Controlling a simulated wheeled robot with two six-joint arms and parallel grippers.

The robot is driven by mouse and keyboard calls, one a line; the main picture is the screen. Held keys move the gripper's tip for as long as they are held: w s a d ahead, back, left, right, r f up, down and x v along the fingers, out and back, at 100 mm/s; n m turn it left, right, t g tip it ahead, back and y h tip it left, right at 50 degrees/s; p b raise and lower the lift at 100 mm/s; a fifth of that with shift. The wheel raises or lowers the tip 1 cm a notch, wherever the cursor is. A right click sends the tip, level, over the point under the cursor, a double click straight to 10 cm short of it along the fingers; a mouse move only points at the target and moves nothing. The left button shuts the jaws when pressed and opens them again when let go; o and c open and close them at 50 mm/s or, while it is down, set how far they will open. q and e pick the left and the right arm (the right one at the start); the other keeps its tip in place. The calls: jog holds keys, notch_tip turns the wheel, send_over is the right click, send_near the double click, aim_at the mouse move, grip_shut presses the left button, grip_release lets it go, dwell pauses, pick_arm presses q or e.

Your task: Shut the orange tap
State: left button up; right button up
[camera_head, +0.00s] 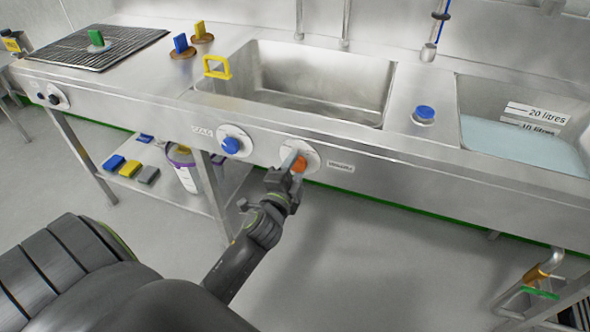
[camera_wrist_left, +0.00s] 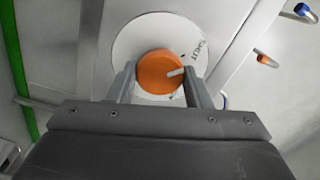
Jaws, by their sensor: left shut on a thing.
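The orange tap (camera_head: 300,164) is a round knob on a white dial plate on the front panel of the steel sink unit. My left gripper (camera_head: 290,168) is at the knob from the front, shut on it. In the left wrist view the orange tap (camera_wrist_left: 160,71) sits between the two fingers of my left gripper (camera_wrist_left: 158,78), one on each side. A pale pointer mark on the knob points to the right and slightly up. The white dial plate (camera_wrist_left: 127,45) carries dark lettering at upper right, partly legible. My right gripper is in neither view.
A blue knob (camera_head: 231,145) on its own dial sits left of the orange one. The sink basin (camera_head: 318,75) and a tank of water (camera_head: 520,140) are above. A shelf below holds sponges (camera_head: 131,168) and a tub (camera_head: 186,172). The floor in front is clear.

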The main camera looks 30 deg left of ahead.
pick_arm(q)
jog(key=shift+f+n, duration=0.1)
jog(key=shift+n, duration=0.2)
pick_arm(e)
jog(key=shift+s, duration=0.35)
pick_arm(q)
jog(key=o, duration=1)
jog(key=p+v, duration=0.1)
jog(key=v, duration=1.6)
jog(key=shift+s+d, duration=0.15)
jog(key=shift+s, duration=0.05)
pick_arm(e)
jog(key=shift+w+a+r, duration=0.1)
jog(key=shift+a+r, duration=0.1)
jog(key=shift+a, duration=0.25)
